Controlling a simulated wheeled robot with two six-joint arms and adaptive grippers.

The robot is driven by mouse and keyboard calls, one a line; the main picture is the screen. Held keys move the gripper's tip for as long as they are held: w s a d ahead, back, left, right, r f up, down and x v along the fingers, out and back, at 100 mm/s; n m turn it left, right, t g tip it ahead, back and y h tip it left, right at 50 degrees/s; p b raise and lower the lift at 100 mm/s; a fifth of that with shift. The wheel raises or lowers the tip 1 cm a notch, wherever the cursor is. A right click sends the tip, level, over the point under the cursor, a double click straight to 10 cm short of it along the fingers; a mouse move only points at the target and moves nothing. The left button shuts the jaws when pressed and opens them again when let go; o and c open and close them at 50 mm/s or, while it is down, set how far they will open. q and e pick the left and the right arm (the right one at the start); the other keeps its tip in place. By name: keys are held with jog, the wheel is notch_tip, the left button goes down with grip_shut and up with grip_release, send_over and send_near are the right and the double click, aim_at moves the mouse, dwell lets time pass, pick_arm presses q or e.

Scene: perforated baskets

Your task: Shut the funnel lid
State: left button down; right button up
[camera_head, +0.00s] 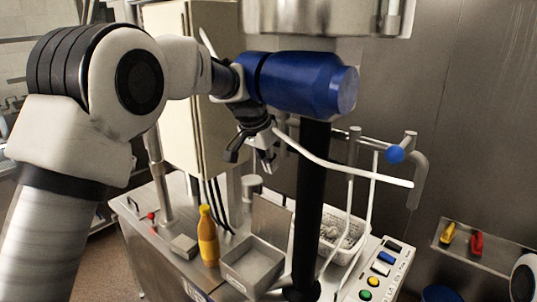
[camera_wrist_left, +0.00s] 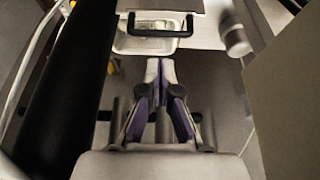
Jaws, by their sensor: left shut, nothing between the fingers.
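The lower part of a wide metal vessel, likely the funnel (camera_head: 315,18), is at the top of the head view, cut off by the frame edge. Its top and lid are out of view, so I cannot tell how the lid stands. A bracket (camera_head: 393,18) is on its right side. My left gripper (camera_head: 268,163) is below the vessel, beside the black column, and apart from the vessel. In the left wrist view, its fingers (camera_wrist_left: 160,68) are shut with nothing between them. My right gripper is not in view.
A blue cylinder (camera_head: 305,84) sits under the vessel, above a black column (camera_head: 312,180). White bent rods (camera_head: 345,172) cross nearby. A cream cabinet (camera_head: 178,100) stands behind. The bench holds a yellow bottle (camera_head: 208,238), a metal tray (camera_head: 252,265) and a white perforated basket (camera_head: 342,236).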

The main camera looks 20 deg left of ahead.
pick_arm(q)
jog(key=a+p+x, duration=0.1)
jog(key=p+x, duration=0.1)
jog(key=x, duration=0.4)
jog(key=shift+w+d+f, duration=0.2)
jog(key=shift+d+f, duration=0.05)
jog(key=shift+d, duration=0.2)
